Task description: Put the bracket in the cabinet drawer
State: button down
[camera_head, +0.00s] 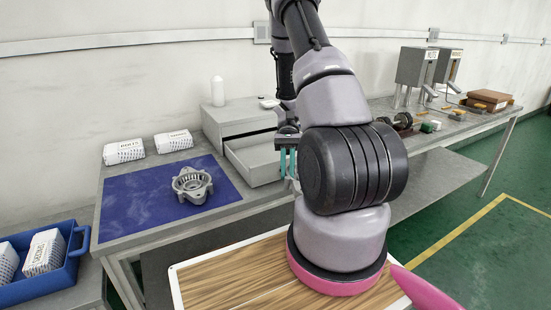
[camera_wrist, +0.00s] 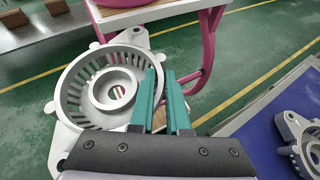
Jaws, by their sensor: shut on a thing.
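My gripper is shut on the rim of a grey slotted round bracket (camera_wrist: 72,92), which fills the left of the wrist view. The teal fingers (camera_wrist: 160,100) cross the bracket's right side. In the head view the fingers (camera_head: 287,160) show at the right end of the cabinet drawer, partly behind my arm; the held bracket is hidden there. The small grey cabinet (camera_head: 228,120) stands on the table with its drawer (camera_head: 250,178) pulled out. The visible part of the drawer looks empty. A second grey housing part (camera_head: 192,186) lies on the blue mat (camera_head: 135,212), also seen in the wrist view (camera_wrist: 300,143).
Two white labelled boxes stand behind the mat, one of them here (camera_head: 124,152). A white bottle (camera_head: 217,91) stands on the cabinet. A blue bin (camera_head: 60,282) is at lower left. Dispensers (camera_head: 415,68) and small parts occupy the table's right side.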

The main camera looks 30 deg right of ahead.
jog(key=w+a+m+t+y, duration=0.1)
jog(key=w+m+t+y, duration=0.1)
jog(key=w+m+t, duration=0.2)
jog(key=w+a+m+t+y, duration=0.2)
jog(key=w+m+t, duration=0.3)
jog(key=w+m, duration=0.1)
jog(key=w+a+r+m+t+y, duration=0.1)
jog(key=w+a+m+t, duration=0.1)
jog(key=w+m+t, duration=0.2)
jog(key=shift+w+m+t+y, duration=0.4)
jog(key=shift+w, duration=0.05)
jog(key=w+d+r+m+t+h, duration=0.25)
jog(key=w+d+m+t, duration=0.3)
jog(key=w, duration=0.35)
notch_tip(320, 180, up, 6)
jog(key=m+t+h, duration=0.4)
jog(key=m+h, duration=0.2)
jog(key=m, duration=0.1)
send_over(270, 157)
jog(key=shift+g, duration=0.25)
notch_tip(270, 157, down, 18)
jog(key=shift+r, duration=0.1)
jog(key=shift+f, duration=0.2)
jog(key=c, duration=0.9)
grip_release()
